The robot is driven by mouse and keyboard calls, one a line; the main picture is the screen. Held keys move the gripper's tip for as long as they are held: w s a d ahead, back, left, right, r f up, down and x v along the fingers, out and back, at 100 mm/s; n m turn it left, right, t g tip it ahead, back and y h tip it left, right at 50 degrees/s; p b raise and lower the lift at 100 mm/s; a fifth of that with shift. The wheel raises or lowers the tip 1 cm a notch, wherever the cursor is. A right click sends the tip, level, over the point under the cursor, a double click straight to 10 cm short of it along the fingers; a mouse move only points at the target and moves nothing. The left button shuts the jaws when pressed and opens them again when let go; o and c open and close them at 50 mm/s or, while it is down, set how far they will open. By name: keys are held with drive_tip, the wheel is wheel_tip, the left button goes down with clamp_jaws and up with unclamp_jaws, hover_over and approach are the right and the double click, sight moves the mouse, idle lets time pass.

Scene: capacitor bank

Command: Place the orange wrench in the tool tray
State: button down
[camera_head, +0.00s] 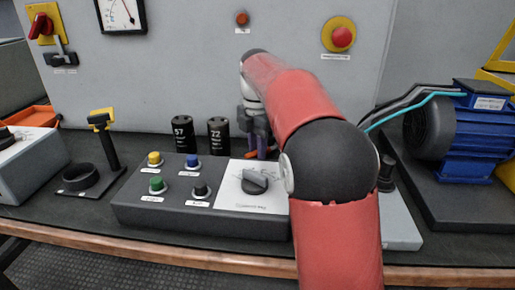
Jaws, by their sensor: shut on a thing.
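My gripper (258,143) points down behind the control box, at the back of the bench, partly hidden by my red arm. It is shut on the orange wrench (251,154), of which only a small orange piece shows at the fingertips. The rest of the wrench is hidden, and I cannot tell if it touches the bench. An orange tray (40,113) shows at the far left, behind a grey box; it may be the tool tray. Its inside is mostly hidden.
The control box (180,219) with several buttons and a dial stands in front of my gripper. Two black cylinders (182,134) marked 57 and 72 stand left of it. A yellow-topped stand (106,145) is farther left. A blue motor (480,135) is at right.

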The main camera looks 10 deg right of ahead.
drive_tip(key=shift+r, duration=0.1)
drive_tip(key=c, duration=1.2)
unclamp_jaws()
